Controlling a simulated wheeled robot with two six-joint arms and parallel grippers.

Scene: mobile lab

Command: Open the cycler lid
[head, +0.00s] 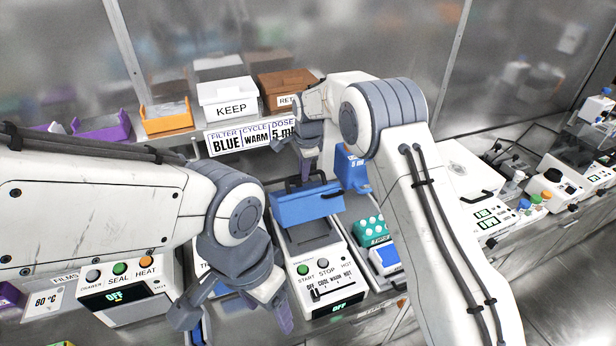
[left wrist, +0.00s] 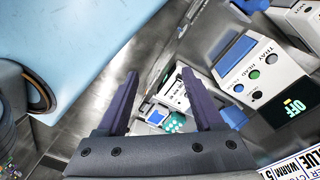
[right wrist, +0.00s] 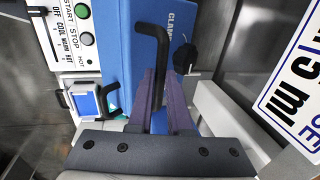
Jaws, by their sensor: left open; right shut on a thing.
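The cycler (head: 318,265) is a white box with START and STOP buttons and a slider on its front panel. Its blue lid (head: 308,208) stands raised at the back, with the dark well in front of it visible. The lid (right wrist: 112,40) also shows in the right wrist view, with a black bent handle (right wrist: 150,40) and a black clamp knob (right wrist: 185,58). My right gripper (right wrist: 163,85) is shut on the handle; in the head view its fingers are partly hidden behind the lid. My left gripper (head: 236,312) is open and empty, in front and to the left of the cycler.
A sealer (head: 125,285) reading OFF stands at the left. A teal tube rack (head: 371,231) and a blue-topped device (head: 386,258) stand right of the cycler. KEEP (head: 228,98) and brown (head: 286,88) bins sit on the shelf behind, above a sign (head: 250,138).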

